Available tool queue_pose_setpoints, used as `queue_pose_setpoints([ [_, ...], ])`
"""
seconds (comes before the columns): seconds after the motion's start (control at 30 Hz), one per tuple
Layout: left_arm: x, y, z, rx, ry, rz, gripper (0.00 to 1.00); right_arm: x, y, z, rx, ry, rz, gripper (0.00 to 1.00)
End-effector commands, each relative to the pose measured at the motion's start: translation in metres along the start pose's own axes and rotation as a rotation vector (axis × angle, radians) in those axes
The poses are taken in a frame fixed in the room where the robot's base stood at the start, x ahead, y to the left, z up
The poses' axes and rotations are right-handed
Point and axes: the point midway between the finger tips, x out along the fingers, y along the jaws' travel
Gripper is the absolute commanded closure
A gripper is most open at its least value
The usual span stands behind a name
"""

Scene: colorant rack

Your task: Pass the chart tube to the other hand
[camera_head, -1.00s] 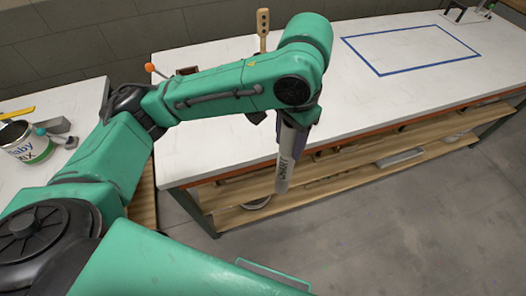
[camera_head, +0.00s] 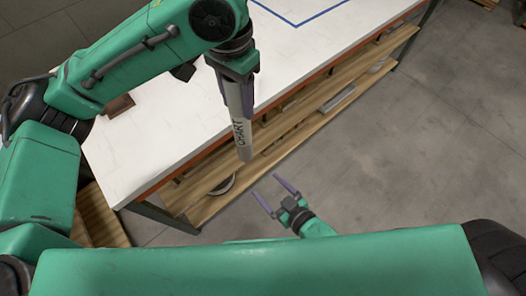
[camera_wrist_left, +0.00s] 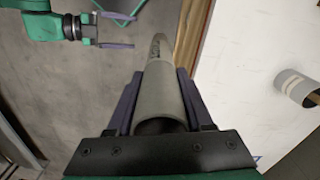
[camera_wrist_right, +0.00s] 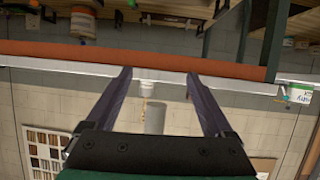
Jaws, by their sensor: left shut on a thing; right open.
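The chart tube (camera_head: 240,125) is a pale grey cylinder with CHART written on it, ending in a darker tip. My left gripper (camera_head: 236,78) is shut on its upper part, and the tube hangs steeply down beside the bench's front edge. In the left wrist view the tube (camera_wrist_left: 160,92) runs away between the fingers. My right gripper (camera_head: 275,195) is open and empty, below and right of the tube's lower end, apart from it. It also shows at top left in the left wrist view (camera_wrist_left: 110,30). In the right wrist view its spread fingers (camera_wrist_right: 160,82) have nothing gripped.
The white bench top (camera_head: 150,135) lies behind and left of the tube, with a wooden shelf (camera_head: 290,135) underneath. A dark round item (camera_head: 222,185) sits on the shelf. The grey floor (camera_head: 410,170) at right is open. A pale cylinder (camera_wrist_left: 292,86) stands on the bench.

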Motion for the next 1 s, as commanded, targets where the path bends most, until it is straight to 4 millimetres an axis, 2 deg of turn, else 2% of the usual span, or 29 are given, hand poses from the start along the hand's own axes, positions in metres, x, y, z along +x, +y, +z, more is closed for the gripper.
queue_pose_setpoints([
  [0.03,0.000,0.000,0.000,0.000,0.000,0.000,1.00,-0.007,-0.005,-0.036,0.003,0.074,-0.004,0.13],
  [0.1,0.000,0.000,0.000,0.000,0.000,0.000,1.00,-0.020,-0.009,-0.084,0.009,0.175,-0.004,0.13],
  [0.2,0.000,0.000,0.000,0.000,0.000,0.000,1.00,-0.038,-0.009,-0.139,0.022,0.292,0.004,0.13],
  [0.3,0.000,0.000,0.000,0.000,0.000,0.000,1.00,-0.053,-0.006,-0.173,0.033,0.364,0.014,0.13],
  [0.43,0.000,0.000,0.000,-0.001,0.000,0.000,1.00,-0.057,-0.003,-0.190,0.037,0.399,0.022,0.13],
  [0.53,0.000,0.000,0.000,-0.001,0.000,0.000,1.00,-0.047,-0.003,-0.195,0.036,0.402,0.023,0.13],
  [0.9,0.000,0.000,0.000,0.000,0.001,0.000,1.00,0.031,-0.001,-0.228,0.038,0.401,0.021,0.13],
  [1.0,0.000,0.000,0.000,0.000,0.001,0.000,1.00,0.044,0.000,-0.232,0.037,0.399,0.021,0.13],
])
